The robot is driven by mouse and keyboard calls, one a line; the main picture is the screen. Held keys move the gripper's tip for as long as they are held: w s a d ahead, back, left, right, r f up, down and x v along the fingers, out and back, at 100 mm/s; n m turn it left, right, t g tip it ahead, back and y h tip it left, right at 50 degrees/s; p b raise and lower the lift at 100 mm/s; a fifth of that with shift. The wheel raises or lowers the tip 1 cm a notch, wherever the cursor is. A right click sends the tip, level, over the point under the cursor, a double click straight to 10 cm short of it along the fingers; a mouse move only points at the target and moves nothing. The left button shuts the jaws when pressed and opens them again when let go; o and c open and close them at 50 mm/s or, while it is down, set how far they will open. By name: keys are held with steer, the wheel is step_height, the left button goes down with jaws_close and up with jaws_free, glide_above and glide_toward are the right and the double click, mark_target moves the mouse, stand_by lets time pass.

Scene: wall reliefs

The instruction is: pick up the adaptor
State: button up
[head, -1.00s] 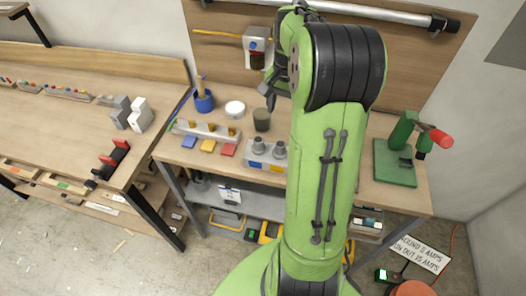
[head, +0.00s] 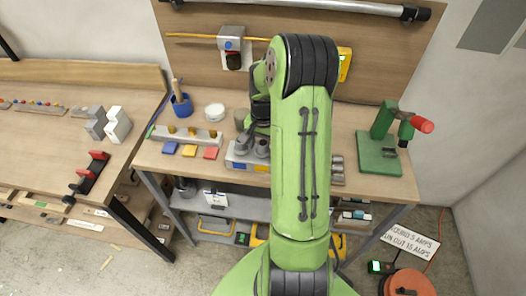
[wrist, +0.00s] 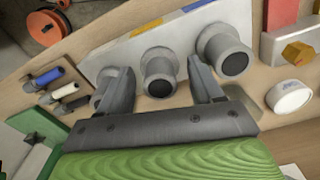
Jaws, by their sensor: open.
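Several grey stepped cylinders, which look like adaptors, stand on a pale block (head: 236,160) with a blue and yellow edge on the workbench. In the wrist view, the middle cylinder (wrist: 158,72) shows between my gripper's fingers. Another cylinder (wrist: 224,52) is just right of the right finger, and a third is partly hidden behind the left finger. Which one is the task's adaptor is not marked. My gripper (wrist: 152,70) is open and empty; I cannot tell its exact height over the block. In the head view my arm hides part of the block and gripper.
A white round tub (head: 215,112), a blue cup (head: 181,105) and a rail with brass knobs (head: 186,138) are to the left. A green stand with a red-ended handle (head: 378,153) is at the right.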

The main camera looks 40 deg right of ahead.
steer(key=c, duration=1.1)
step_height(320, 180, up, 10)
steer(key=shift+r+p, duration=0.15)
steer(key=shift+p, duration=0.55)
steer(key=shift+r+p, duration=1.8)
steer(key=shift+r, duration=0.4)
